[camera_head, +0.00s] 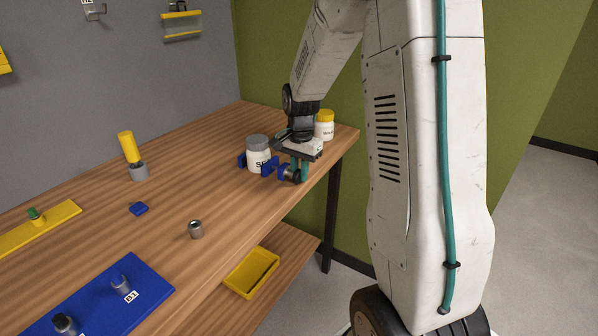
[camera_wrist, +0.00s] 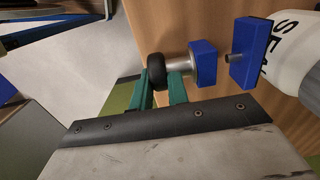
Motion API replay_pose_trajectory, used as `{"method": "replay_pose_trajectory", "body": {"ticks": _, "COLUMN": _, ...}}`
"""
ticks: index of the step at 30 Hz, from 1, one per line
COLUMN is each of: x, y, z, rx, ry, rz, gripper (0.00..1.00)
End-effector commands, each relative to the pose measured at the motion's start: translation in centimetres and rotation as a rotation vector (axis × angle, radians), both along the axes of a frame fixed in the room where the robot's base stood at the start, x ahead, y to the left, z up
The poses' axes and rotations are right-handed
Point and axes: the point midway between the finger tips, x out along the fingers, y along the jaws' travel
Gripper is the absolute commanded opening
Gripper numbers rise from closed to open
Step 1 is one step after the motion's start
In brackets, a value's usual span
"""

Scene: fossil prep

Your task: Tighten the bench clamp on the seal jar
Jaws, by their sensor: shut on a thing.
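The seal jar (camera_head: 258,160) is white with a grey lid and stands upright near the bench's front edge; part of its label shows in the wrist view (camera_wrist: 297,50). The bench clamp has a blue jaw on the jar's left (camera_head: 241,160) and a blue pad (camera_wrist: 252,53) on its right. Whether this pad touches the jar I cannot tell. A metal screw runs through a blue block (camera_wrist: 203,62) to a black knob (camera_wrist: 156,70). My gripper (camera_head: 298,168) has teal fingers, shut on the knob; the fingers also show in the wrist view (camera_wrist: 161,90).
A white jar with a yellow lid (camera_head: 325,128) stands behind my gripper. A yellow-topped cylinder (camera_head: 129,150), a small blue block (camera_head: 139,208) and a metal cylinder (camera_head: 196,229) stand leftward. A blue board (camera_head: 95,310) lies nearer, and a yellow tray (camera_head: 251,272) sits on the lower shelf.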

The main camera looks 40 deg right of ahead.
Motion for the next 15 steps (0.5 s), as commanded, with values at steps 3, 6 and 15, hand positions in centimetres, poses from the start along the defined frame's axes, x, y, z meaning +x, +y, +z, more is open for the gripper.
{"method": "replay_pose_trajectory", "body": {"ticks": 3, "x": 0.14, "y": -0.17, "z": -0.02, "rx": 0.056, "ry": 0.018, "rz": -0.002, "gripper": 0.0}}
{"method": "replay_pose_trajectory", "body": {"ticks": 6, "x": 0.17, "y": -0.2, "z": -0.05, "rx": 0.091, "ry": 0.031, "rz": -0.001, "gripper": 0.0}}
{"method": "replay_pose_trajectory", "body": {"ticks": 15, "x": 0.19, "y": -0.24, "z": -0.04, "rx": 0.133, "ry": 0.046, "rz": 0.0, "gripper": 0.0}}
